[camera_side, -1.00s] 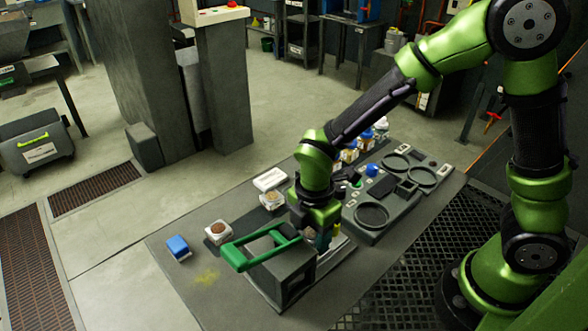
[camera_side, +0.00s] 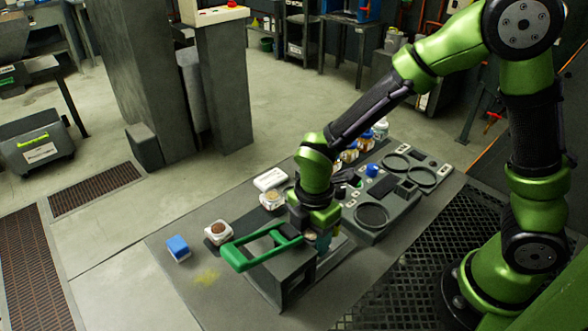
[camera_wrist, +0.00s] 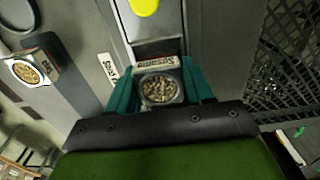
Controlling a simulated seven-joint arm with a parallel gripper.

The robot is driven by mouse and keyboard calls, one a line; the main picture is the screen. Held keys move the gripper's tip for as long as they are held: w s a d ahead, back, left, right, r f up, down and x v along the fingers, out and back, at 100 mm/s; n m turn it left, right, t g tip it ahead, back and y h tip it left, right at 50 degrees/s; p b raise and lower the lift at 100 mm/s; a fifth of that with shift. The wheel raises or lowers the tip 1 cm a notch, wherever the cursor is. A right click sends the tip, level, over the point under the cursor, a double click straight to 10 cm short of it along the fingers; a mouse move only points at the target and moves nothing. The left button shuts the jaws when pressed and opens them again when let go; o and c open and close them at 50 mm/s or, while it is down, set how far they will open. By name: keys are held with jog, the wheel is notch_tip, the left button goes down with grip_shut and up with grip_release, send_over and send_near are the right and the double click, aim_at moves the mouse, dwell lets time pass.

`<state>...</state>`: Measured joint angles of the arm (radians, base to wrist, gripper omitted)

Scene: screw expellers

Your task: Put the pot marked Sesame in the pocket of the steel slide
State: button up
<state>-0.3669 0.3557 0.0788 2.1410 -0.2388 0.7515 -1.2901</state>
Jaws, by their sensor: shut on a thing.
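My gripper (camera_wrist: 160,90) has teal fingers shut on a small square pot (camera_wrist: 158,90) of pale seeds, seen from above in the wrist view. A bright steel strip, apparently the slide (camera_wrist: 158,48), lies just beyond the pot. The held pot is mostly hidden there.
A white pot with brown contents (camera_side: 218,232) and a blue-topped pot (camera_side: 178,247) stand left.

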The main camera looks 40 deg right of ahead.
jog(key=shift+f, duration=0.45)
dwell(0.5)
